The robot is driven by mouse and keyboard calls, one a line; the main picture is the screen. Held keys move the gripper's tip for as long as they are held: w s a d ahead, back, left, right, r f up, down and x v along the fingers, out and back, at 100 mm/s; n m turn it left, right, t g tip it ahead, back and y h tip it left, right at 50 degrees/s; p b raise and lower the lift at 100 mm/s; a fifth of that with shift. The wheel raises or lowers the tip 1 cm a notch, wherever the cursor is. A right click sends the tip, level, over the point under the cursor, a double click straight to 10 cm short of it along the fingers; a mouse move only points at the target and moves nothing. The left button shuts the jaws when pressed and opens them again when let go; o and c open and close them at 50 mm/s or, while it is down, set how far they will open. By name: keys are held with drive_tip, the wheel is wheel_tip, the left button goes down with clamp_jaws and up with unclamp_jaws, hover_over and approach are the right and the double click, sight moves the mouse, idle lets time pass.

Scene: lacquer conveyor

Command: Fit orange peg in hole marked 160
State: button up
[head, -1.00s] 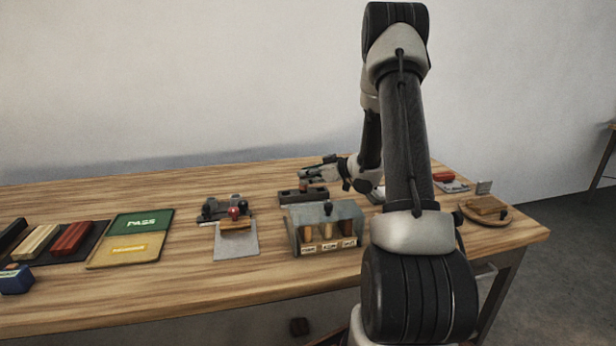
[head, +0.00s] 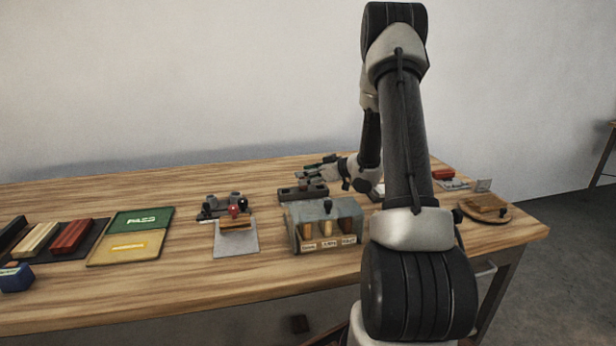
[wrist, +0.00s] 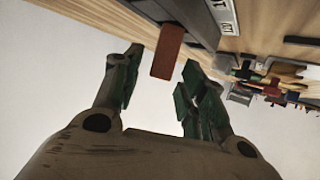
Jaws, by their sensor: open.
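In the wrist view an orange-brown peg (wrist: 167,54) sticks out from a dark block (wrist: 196,22). Its free end lies between the spread fingers of my gripper (wrist: 162,68), with a gap on both sides. A pale label strip (wrist: 223,14) is on the block's side; its marks are too cropped to read, and no hole marked 160 can be made out. In the head view my gripper (head: 320,166) is open, just above the dark block (head: 301,194). The peg is not clear there.
A grey box with labelled slots (head: 326,224) stands in front of the block. A grey plate with a wooden piece (head: 236,241) is to its left, then a green and yellow board (head: 132,236). A round wooden board (head: 486,208) is at right. Bare table lies at back left.

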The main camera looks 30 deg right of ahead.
drive_tip(key=r+v, duration=0.1)
drive_tip(key=v, duration=1.1)
wheel_tip(320, 180, up, 14)
drive_tip(key=s+m+g+h, duration=0.2)
drive_tip(key=s+m+h, duration=0.1)
drive_tip(key=h, duration=0.6)
drive_tip(key=s+a+m+g+y, duration=0.1)
drive_tip(key=s+a+g, duration=0.1)
drive_tip(key=s+a, duration=0.3)
drive_tip(key=s+a+m+g, duration=0.1)
drive_tip(key=s+a, duration=0.4)
drive_tip(key=s, duration=0.7)
drive_tip(key=s+a+g+y, duration=0.1)
drive_tip(key=s+a+g, duration=0.1)
drive_tip(key=s+a, duration=0.4)
drive_tip(key=s, duration=0.3)
drive_tip(key=shift+f+m+g+y, duration=0.3)
drive_tip(key=shift+f+m, duration=0.1)
drive_tip(key=shift+o, duration=0.5)
drive_tip(key=shift+s, duration=0.1)
